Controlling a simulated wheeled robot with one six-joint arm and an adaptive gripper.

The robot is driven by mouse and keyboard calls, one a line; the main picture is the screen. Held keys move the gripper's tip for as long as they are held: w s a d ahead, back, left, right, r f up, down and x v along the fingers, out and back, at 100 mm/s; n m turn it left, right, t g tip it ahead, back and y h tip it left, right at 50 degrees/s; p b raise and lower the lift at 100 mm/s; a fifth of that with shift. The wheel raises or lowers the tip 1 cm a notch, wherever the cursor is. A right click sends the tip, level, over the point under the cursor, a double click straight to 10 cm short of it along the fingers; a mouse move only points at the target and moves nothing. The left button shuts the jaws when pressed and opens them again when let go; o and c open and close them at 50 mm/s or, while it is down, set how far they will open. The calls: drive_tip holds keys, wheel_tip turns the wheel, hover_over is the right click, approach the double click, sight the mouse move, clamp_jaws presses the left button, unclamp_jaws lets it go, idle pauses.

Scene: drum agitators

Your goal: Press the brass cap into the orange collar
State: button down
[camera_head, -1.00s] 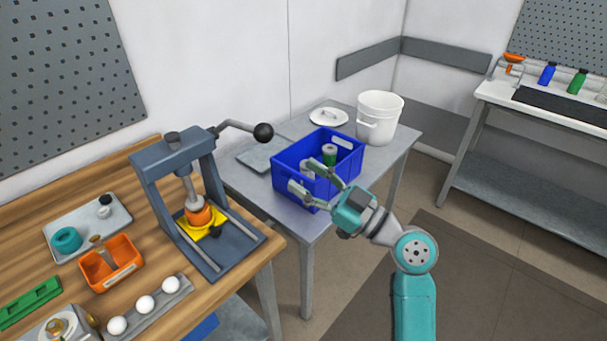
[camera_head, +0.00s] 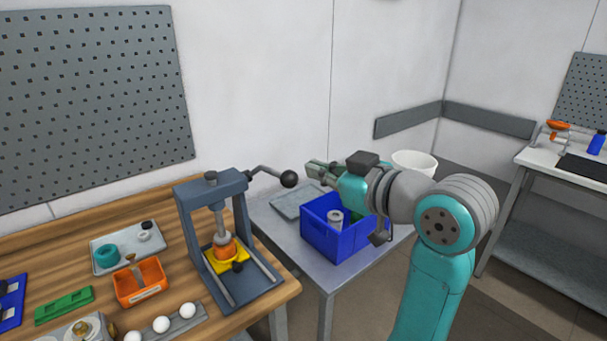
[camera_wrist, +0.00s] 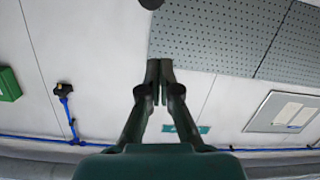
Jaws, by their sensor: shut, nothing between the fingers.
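The orange collar (camera_head: 224,250) sits on a yellow plate (camera_head: 227,262) in the grey-blue arbor press (camera_head: 186,232). The press ram (camera_head: 219,224) stands over the collar, and a paler orange-brown part shows between them; I cannot tell whether it is the brass cap. The press lever (camera_head: 262,171) ends in a black knob (camera_head: 289,179) at the right. My gripper (camera_head: 312,170) is shut and empty, just right of and slightly above the knob in the picture, not visibly touching it. In the wrist view its fingers (camera_wrist: 160,72) are together, and a dark round thing is cut off at the top edge.
A blue crate (camera_head: 350,244) holding a grey cylinder stands on the grey table under my arm. A white bucket (camera_head: 415,160) is partly hidden behind my arm. The wooden bench has an orange bin (camera_head: 141,285), a tray (camera_head: 104,240) and white balls (camera_head: 162,324).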

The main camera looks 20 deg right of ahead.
drive_tip(key=w+a+f+m+h, duration=0.1)
drive_tip(key=w+f, duration=0.2)
drive_tip(key=w, duration=0.5)
drive_tip(key=shift+w+a+f, duration=0.3)
drive_tip(key=shift+w+f, duration=0.05)
drive_tip(key=shift+w, duration=0.05)
idle(0.5)
